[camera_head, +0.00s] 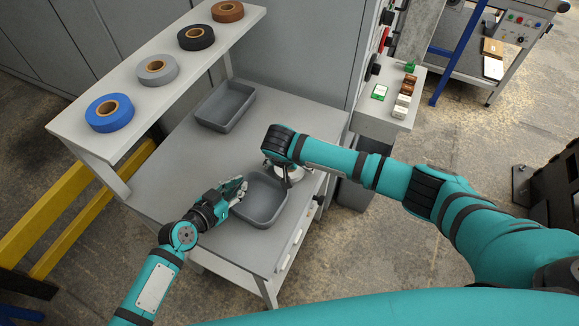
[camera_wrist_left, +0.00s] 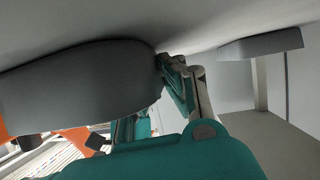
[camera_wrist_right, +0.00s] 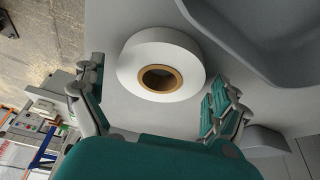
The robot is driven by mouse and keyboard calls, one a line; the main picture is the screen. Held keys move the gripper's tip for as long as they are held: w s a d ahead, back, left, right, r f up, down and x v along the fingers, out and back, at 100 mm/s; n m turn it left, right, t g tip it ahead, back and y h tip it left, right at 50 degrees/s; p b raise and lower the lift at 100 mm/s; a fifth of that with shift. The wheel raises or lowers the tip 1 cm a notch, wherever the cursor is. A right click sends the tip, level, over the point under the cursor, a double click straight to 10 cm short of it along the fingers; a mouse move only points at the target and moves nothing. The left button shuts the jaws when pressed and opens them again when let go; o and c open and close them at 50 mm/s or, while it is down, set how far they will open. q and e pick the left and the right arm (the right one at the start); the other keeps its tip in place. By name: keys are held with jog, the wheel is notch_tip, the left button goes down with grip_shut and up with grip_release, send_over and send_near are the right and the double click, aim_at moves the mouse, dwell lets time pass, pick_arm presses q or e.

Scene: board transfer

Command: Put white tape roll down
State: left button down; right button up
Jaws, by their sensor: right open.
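The white tape roll (camera_wrist_right: 133,62), with a brown core, lies flat on the grey table (camera_wrist_right: 160,118) in the right wrist view. My right gripper (camera_wrist_right: 158,78) is open, with its fingers apart on either side of the roll. In the head view my right arm mostly covers the roll, beside the near grey tray (camera_head: 262,205). My left gripper (camera_head: 238,188) is at this tray's left rim. In the left wrist view the tray (camera_wrist_left: 75,85) hides part of the left fingers, so their grip on the rim is unclear.
A second grey tray (camera_head: 225,105) stands empty farther back. The raised shelf (camera_head: 135,92) holds blue (camera_head: 107,117), grey (camera_head: 154,72), black (camera_head: 194,38) and brown (camera_head: 228,12) tape rolls. A side ledge (camera_head: 384,112) carries small boxes. The table's left part is clear.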

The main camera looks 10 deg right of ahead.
jog(key=c, duration=1.2)
notch_tip(320, 180, up, 10)
dwell(0.4)
